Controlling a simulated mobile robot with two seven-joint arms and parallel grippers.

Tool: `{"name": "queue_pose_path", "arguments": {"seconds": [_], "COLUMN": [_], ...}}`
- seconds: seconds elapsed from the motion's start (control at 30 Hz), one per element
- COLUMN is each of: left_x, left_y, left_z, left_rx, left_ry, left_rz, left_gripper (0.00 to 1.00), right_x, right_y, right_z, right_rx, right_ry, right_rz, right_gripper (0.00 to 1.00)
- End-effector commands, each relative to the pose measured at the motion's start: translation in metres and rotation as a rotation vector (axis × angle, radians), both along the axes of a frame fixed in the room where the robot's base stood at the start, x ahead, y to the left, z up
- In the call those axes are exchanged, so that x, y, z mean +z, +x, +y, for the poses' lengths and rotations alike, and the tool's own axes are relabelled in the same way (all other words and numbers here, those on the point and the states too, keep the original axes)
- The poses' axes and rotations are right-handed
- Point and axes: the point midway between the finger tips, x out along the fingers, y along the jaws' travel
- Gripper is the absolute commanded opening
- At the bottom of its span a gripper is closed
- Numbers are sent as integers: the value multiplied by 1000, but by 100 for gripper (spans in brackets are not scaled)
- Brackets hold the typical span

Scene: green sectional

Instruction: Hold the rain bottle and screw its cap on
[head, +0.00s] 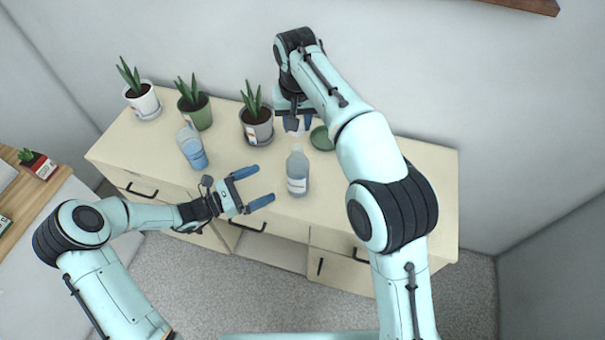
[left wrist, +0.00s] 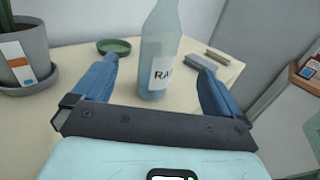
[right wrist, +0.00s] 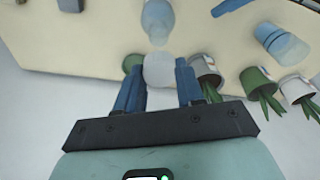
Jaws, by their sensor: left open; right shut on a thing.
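The rain bottle (head: 298,182), translucent blue-grey with a white label, stands upright on the cabinet top. In the left wrist view the bottle (left wrist: 158,50) shows its label, partly read as "RA", and its top is cut off. My left gripper (head: 254,186) is open, left of the bottle, its fingers pointing toward it without touching. My right gripper (head: 297,124) is shut on a pale round cap (right wrist: 158,70), behind the bottle and apart from it. The bottle (right wrist: 158,18) also shows in the right wrist view.
A blue-filled cup (head: 193,149) stands left. Potted plants, in white (head: 145,101), green (head: 196,113) and grey (head: 257,128) pots, line the back. A green saucer (head: 322,138) lies behind the bottle. A grey block (left wrist: 198,68) lies beyond it. My right arm hides the cabinet's right part.

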Motion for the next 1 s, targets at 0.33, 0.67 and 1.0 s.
{"name": "queue_pose_path", "arguments": {"seconds": [0.33,0.67,1.0], "left_x": [0,0,0], "left_y": [3,28,51], "left_z": [-7,-58,-101], "left_rx": [-3,-5,-2], "left_ry": [-1,-2,0], "left_rz": [0,-1,-1], "left_gripper": [100,100,100], "right_x": [0,0,0], "right_y": [0,0,0], "right_z": [0,0,0], "right_rx": [0,0,0], "right_ry": [0,0,0], "right_rz": [0,0,0], "right_gripper": [10,10,10]}}
